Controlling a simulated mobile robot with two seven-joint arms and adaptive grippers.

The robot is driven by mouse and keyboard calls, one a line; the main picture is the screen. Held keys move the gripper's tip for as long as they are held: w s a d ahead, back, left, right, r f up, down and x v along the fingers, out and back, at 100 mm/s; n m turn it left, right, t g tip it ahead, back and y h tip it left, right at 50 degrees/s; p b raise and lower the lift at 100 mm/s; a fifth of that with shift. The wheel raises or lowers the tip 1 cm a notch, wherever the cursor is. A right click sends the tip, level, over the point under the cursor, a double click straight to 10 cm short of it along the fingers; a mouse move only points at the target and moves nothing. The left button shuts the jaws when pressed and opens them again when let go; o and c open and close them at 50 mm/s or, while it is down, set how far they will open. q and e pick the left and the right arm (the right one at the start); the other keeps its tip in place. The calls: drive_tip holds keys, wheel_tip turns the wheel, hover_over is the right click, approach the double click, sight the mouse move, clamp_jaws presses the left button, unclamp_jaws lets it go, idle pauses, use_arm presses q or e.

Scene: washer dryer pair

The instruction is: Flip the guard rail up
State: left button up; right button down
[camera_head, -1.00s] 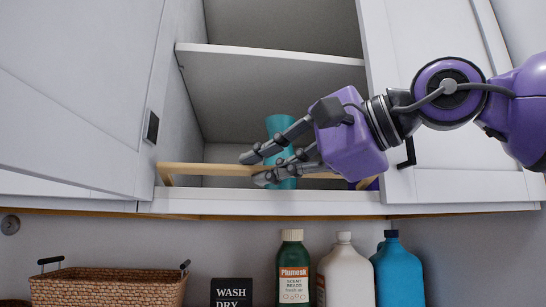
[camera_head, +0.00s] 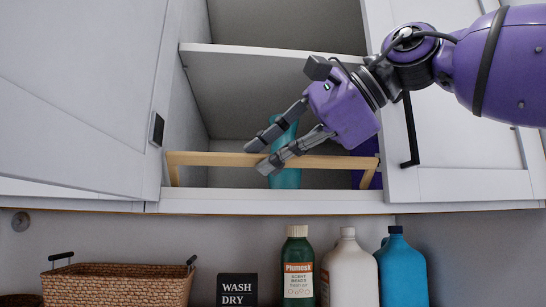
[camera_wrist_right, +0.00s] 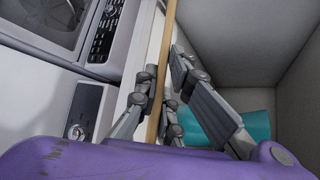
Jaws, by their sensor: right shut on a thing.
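The light wooden guard rail (camera_head: 210,159) spans the front of the open cabinet's lower shelf, its end posts standing up from the front edge. My right gripper (camera_head: 258,157) comes in from the upper right with its fingers at the middle of the bar. In the right wrist view, the rail (camera_wrist_right: 166,48) runs between the fingers of my right gripper (camera_wrist_right: 158,92), which are shut on it. A teal container (camera_head: 287,178) stands behind the bar, partly hidden by the fingers; it also shows in the wrist view (camera_wrist_right: 255,126). My left gripper is not in view.
A purple item (camera_head: 368,178) stands behind the rail's right end. Below stand a wicker basket (camera_head: 118,284), a sign (camera_head: 237,289), a green bottle (camera_head: 298,266), a white jug (camera_head: 348,270) and a blue jug (camera_head: 402,270).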

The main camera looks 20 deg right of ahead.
drive_tip(key=shift+r, duration=0.1)
drive_tip(key=c, duration=1.9)
unclamp_jaws()
